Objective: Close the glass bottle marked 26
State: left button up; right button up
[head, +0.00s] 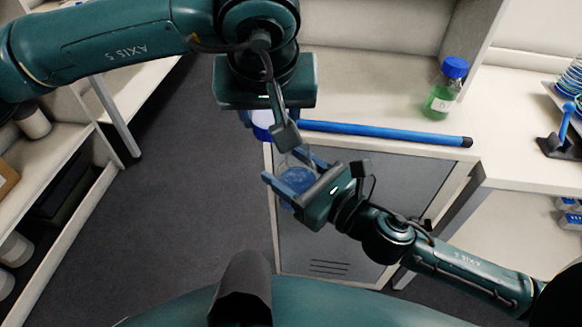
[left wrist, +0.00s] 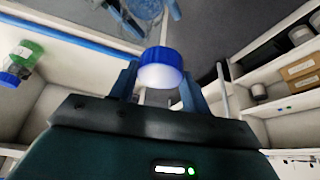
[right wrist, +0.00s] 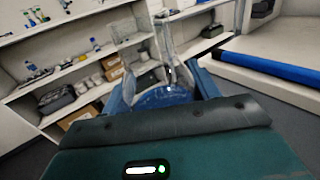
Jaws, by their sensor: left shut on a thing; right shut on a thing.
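My left gripper (head: 262,118) is shut on a blue screw cap (head: 263,125), partly hidden by the gripper in the head view. The cap shows clearly between its fingers in the left wrist view (left wrist: 160,68). My right gripper (head: 289,169) is shut on a clear glass bottle (head: 297,180) with blue liquid, below and slightly right of the cap. The right wrist view shows the bottle's open glass upper part and the blue liquid (right wrist: 163,97). Cap and bottle are apart. No number on the held bottle is readable.
A bottle of green liquid with a blue cap (head: 441,93) stands on the counter (head: 385,95) at the right. A long blue bar (head: 390,133) lies along the counter's front edge. Shelves (head: 58,190) stand at the left. The floor (head: 180,200) between is clear.

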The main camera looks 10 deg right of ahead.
aim_at(298, 151)
pick_arm(q)
jog(key=d+r, duration=0.1)
jog(key=s+d+r, duration=0.1)
jog(key=d+r, duration=0.1)
jog(key=d, duration=0.1)
jog(key=shift+s, duration=0.4)
jog(key=shift+f, duration=0.15)
jog(key=shift+a+f, duration=0.1)
jog(key=shift+f, duration=1.8)
jog(key=shift+f, duration=0.1)
jog(key=shift+f, duration=0.8)
jog(key=shift+f, duration=0.55)
